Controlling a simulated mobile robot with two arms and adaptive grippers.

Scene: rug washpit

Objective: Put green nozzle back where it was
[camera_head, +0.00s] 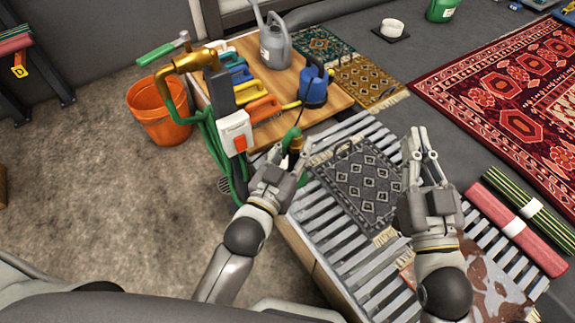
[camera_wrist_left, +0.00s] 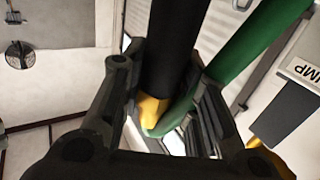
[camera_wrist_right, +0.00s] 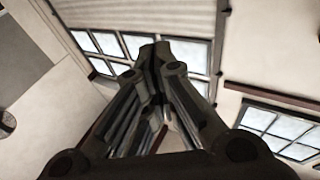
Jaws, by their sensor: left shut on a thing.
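The green nozzle (camera_head: 292,136) has a green upper part and a brass-coloured part, and stands at the near corner of the wooden table, beside the slatted rack. My left gripper (camera_head: 284,166) is shut on it, with the fingers around its lower part. In the left wrist view, a black part with a yellow end (camera_wrist_left: 152,108) and a green curved tube (camera_wrist_left: 245,45) show between and behind the fingers. The fingers hide part of the nozzle. My right gripper (camera_head: 424,145) is shut and empty above the rack; its fingertips meet in the right wrist view (camera_wrist_right: 155,50).
The wooden table (camera_head: 326,112) bears a grey watering can (camera_head: 274,45), a blue container (camera_head: 315,85) and coloured brushes. A small patterned rug (camera_head: 362,183) lies on the slatted rack (camera_head: 318,224).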

